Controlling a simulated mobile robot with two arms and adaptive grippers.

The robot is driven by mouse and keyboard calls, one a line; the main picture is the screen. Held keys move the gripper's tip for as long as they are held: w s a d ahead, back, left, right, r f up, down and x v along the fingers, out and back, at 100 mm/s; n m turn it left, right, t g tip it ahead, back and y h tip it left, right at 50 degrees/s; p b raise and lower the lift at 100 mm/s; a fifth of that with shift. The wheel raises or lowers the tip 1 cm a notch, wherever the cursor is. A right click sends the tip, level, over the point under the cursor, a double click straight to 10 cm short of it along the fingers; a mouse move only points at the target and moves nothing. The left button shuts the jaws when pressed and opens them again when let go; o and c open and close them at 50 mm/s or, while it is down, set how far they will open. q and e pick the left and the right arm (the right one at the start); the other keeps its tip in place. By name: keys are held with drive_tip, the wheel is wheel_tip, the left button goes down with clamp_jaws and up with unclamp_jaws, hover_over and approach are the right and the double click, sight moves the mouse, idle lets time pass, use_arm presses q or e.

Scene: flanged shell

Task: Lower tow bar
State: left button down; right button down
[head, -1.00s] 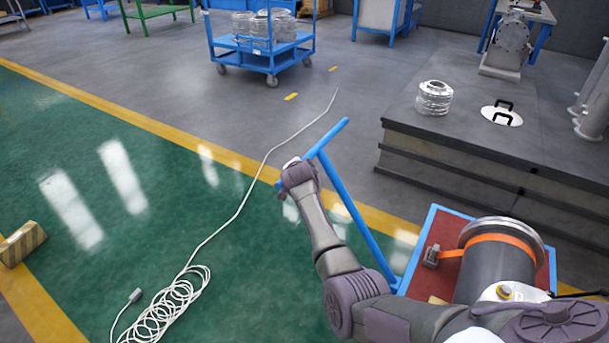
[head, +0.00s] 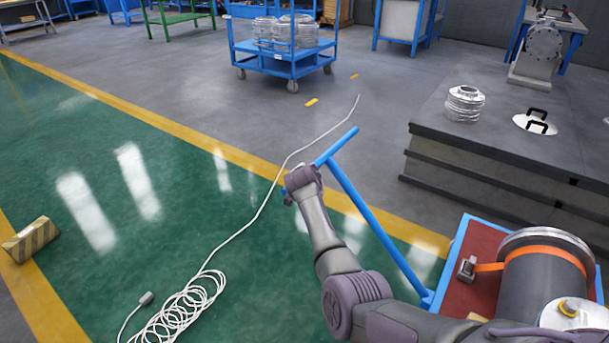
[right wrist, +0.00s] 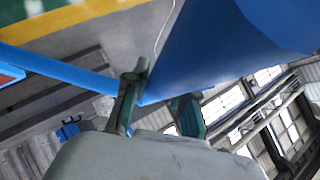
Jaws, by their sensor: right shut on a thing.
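The tow bar (head: 385,228) is a blue bar with a T-shaped crosspiece at its top. It leans up and to the left from the front of a low cart (head: 462,238) with a red deck and blue edge. My right gripper (head: 290,195) is at the left end of the crosspiece, mostly hidden behind its own wrist in the head view. In the right wrist view its fingers (right wrist: 158,102) are shut on the blue bar (right wrist: 60,70), close to a wide blue surface. My left gripper is not in view.
A dark cylindrical flanged shell (head: 540,285) lies on the cart under an orange strap (head: 550,252). A white coiled cable (head: 185,310) lies on the green floor to the left. A dark platform (head: 490,165) stands behind the cart.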

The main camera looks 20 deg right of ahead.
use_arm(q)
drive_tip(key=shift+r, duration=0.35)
use_arm(e)
drive_tip(key=shift+a+f, duration=0.1)
drive_tip(key=shift+f, duration=0.3)
drive_tip(key=c, duration=1)
unclamp_jaws()
drive_tip(key=shift+o, duration=0.4)
drive_tip(key=shift+r, duration=0.2)
drive_tip(key=shift+r, duration=0.1)
drive_tip(key=v, duration=0.7)
drive_tip(key=shift+s, duration=0.2)
